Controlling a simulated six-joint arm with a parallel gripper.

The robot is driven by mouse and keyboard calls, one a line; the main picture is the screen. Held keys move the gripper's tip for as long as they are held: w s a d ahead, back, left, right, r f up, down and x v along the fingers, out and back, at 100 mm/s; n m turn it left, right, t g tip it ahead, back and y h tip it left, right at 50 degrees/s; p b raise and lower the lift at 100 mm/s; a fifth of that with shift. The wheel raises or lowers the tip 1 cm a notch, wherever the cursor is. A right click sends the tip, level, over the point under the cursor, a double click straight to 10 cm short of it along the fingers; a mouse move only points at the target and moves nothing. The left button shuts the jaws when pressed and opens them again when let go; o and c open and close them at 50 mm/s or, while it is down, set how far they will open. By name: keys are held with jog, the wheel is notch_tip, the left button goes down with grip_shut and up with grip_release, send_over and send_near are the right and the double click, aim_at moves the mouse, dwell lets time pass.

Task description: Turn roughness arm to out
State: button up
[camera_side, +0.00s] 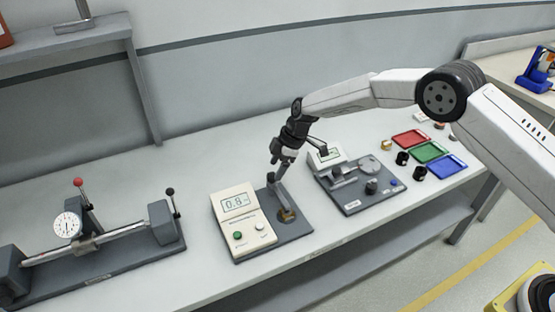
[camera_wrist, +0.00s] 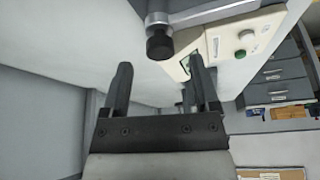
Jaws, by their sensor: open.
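The roughness tester is a cream box (camera_side: 238,218) with a display and two buttons, on a dark grey base. Its grey roughness arm (camera_side: 279,192) stands on the base to the right of the box, near a brass round part (camera_side: 287,215). My gripper (camera_side: 278,162) is just above the arm, pointing down. In the wrist view a grey bar ending in a black knob (camera_wrist: 160,45) shows ahead of my open, empty gripper (camera_wrist: 160,75), roughly between the fingers; contact cannot be told. The cream box (camera_wrist: 243,32) shows behind the bar.
A dial gauge (camera_side: 67,225) on a bench fixture with red and black knobs stands to the left. Another instrument (camera_side: 355,182) on a grey base stands to the right, with black knobs and red, green and blue trays (camera_side: 432,153) beyond. The bench behind the tester is clear.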

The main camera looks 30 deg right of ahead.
jog(key=shift+x, duration=1.15)
grip_shut()
dwell(0.7)
